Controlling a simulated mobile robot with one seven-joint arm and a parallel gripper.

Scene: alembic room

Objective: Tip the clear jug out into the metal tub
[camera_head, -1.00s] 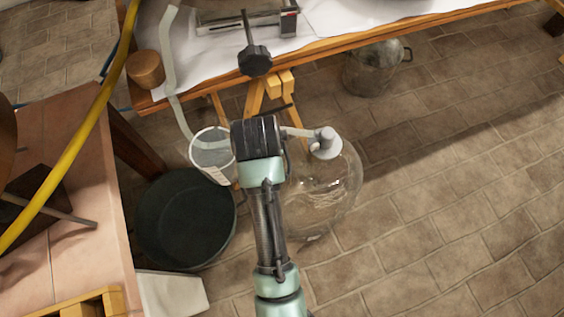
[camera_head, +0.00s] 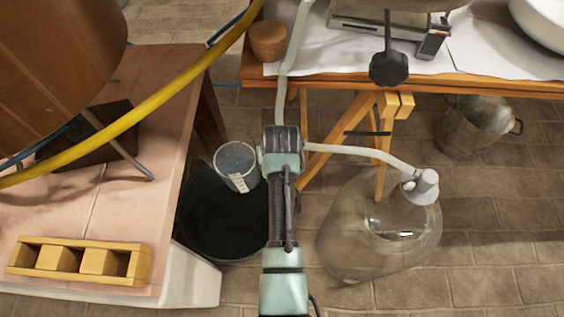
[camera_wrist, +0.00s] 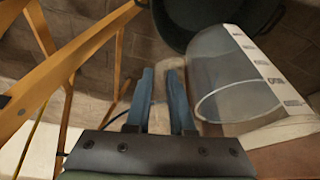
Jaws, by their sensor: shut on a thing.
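The clear jug (camera_head: 236,166), with a pale marked strip on its side, is beside my gripper (camera_head: 262,160) in the head view. My gripper is shut on it, probably at the handle, though the grip itself is mostly hidden. The jug is held above the far part of the dark round metal tub (camera_head: 222,222), with its mouth facing largely up. In the wrist view the jug (camera_wrist: 235,75) is right of the fingers (camera_wrist: 162,100), its rim nearest the camera. The tub (camera_wrist: 205,12) shows beyond it. I cannot tell how full the jug is.
A tiled counter (camera_head: 130,170) with a wooden rack (camera_head: 80,260) is left of the tub. A large glass carboy (camera_head: 370,235) stands to the right. A wooden trestle table (camera_head: 450,82) is behind, with a metal pot (camera_head: 472,128) beneath. A yellow hose (camera_head: 150,100) crosses the upper left.

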